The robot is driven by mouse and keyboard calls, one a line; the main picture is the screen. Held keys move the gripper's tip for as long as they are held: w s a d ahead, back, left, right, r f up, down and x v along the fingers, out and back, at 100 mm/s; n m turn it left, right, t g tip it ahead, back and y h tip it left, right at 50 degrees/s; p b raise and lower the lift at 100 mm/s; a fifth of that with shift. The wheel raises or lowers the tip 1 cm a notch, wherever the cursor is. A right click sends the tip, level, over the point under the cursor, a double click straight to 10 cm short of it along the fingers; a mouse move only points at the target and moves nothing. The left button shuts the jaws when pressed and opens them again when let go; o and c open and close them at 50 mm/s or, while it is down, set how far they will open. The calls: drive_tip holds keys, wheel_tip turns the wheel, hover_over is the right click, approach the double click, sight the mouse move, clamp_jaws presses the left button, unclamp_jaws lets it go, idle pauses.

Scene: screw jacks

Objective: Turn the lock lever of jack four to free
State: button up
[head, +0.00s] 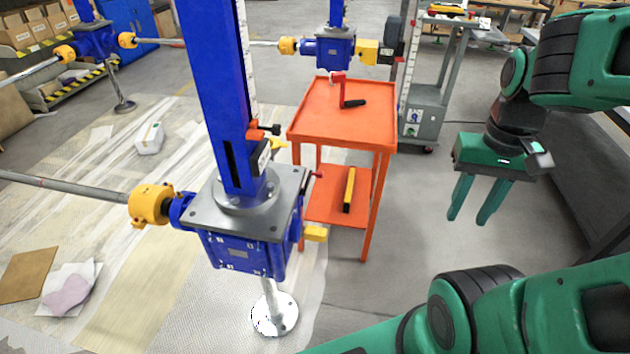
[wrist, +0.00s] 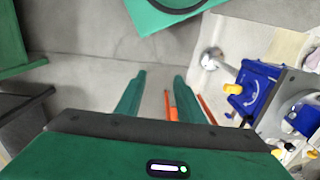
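The nearest jack (head: 245,250) has a blue gearbox, a grey top plate and a tall blue column. A small red lever with a black end (head: 265,129) sits on its column, and a small dark-red lever (head: 313,174) shows at the plate's right edge. A yellow part (head: 315,233) sticks out of the gearbox. I cannot read any jack number, nor tell which lever is the lock. My gripper (head: 469,220) hangs right of this jack, well apart from it, fingers parted and empty. In the wrist view, the jack's blue gearbox (wrist: 255,88) is at the right.
An orange cart (head: 340,112) stands behind the jack, with a red crank (head: 340,90) on top and a yellow bar (head: 349,190) on its lower shelf. Other jacks (head: 328,48) stand farther back, joined by shafts. The grey floor between cart and gripper is clear.

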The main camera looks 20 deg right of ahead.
drive_tip(key=w+f, duration=0.3)
drive_tip(key=w, duration=0.4)
drive_tip(key=m+t+y, duration=0.3)
drive_tip(key=t+y, duration=0.6)
drive_tip(key=y, duration=0.6)
approach(322, 175)
drive_tip(key=x, duration=1)
drive_tip(key=shift+w+d+f, duration=0.15)
drive_tip(key=shift+w+f, duration=0.25)
drive_tip(key=shift+w, duration=0.05)
clamp_jaws()
